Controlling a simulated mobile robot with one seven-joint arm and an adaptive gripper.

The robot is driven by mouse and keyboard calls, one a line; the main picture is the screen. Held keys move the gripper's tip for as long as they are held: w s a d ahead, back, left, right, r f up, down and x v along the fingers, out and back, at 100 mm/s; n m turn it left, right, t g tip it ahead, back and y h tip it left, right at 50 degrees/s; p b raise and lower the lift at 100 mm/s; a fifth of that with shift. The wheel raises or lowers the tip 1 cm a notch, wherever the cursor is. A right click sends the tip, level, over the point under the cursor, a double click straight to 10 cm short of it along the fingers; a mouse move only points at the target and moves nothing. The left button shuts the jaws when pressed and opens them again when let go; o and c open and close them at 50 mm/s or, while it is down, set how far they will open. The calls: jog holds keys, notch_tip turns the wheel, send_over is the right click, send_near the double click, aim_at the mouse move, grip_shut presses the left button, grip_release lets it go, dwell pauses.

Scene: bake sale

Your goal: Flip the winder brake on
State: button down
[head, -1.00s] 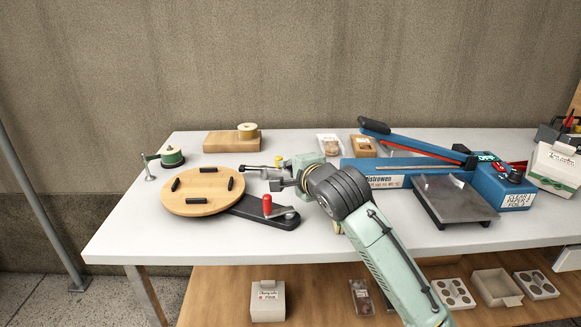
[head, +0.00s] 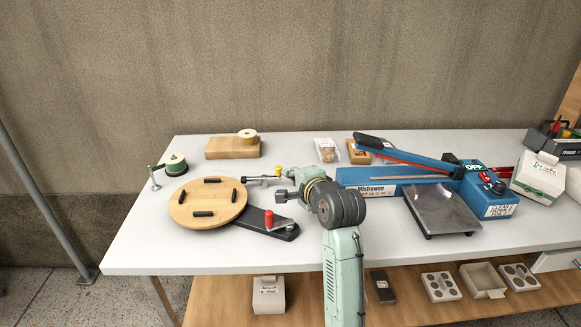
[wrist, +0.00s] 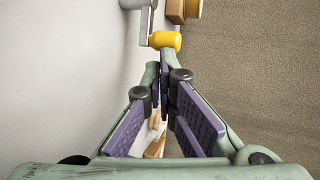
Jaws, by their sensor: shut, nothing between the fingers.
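Behind the base, a grey metal bar (head: 258,180) carries a yellow knob (head: 278,171). I cannot tell for certain which lever is the brake.
A wooden block (head: 233,148) with a pale roll is behind. A blue sealer (head: 370,178) and a grey plate (head: 440,208) occupy the right. The white table's front left is clear.

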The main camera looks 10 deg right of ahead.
jog(key=shift+s, duration=0.1)
dwell(0.3)
jog(key=shift+s+a+p, duration=0.35)
jog(key=shift+s+a, duration=0.15)
jog(key=shift+s, duration=0.05)
